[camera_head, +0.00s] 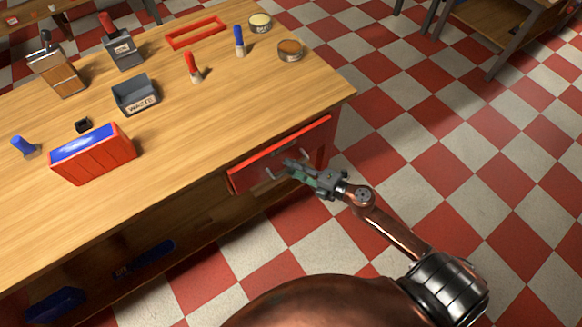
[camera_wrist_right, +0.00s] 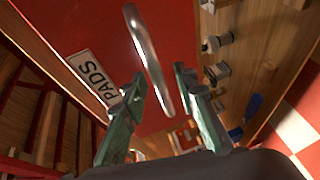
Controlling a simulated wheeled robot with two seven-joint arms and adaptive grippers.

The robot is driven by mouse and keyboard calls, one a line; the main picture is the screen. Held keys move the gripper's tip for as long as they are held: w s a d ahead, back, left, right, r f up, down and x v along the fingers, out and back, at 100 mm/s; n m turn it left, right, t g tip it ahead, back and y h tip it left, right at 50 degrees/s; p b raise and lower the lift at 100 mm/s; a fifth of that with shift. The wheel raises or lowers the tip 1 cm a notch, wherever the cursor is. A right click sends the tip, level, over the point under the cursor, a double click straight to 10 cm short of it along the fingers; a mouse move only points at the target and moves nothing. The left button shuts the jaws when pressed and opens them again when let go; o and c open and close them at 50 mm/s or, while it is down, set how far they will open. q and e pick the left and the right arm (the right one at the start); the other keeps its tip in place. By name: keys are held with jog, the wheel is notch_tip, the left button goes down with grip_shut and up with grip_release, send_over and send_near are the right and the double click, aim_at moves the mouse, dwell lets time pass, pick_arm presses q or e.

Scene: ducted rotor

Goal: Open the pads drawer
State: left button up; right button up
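The red pads drawer (camera_head: 247,178) is in the front of the wooden bench, at its right end; it looks shut or nearly so. In the wrist view its red front (camera_wrist_right: 90,25) carries a white PADS label (camera_wrist_right: 95,78) and a bar handle (camera_wrist_right: 148,60). My right gripper (camera_head: 292,170) is at the drawer front. In the wrist view the right gripper (camera_wrist_right: 162,82) is open, one finger on each side of the handle, with gaps visible. Whether a finger touches the handle I cannot tell. My left gripper is not in view.
The bench top (camera_head: 200,120) holds a red box (camera_head: 95,165), a grey WASTE bin (camera_head: 135,95), a red frame (camera_head: 197,32), tins (camera_head: 290,50) and handled tools. Blue items (camera_head: 150,257) lie below it. The checkered floor right of the bench is clear.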

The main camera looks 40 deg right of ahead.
jog(key=shift+w, duration=0.1)
jog(key=shift+c, duration=0.5)
grip_shut()
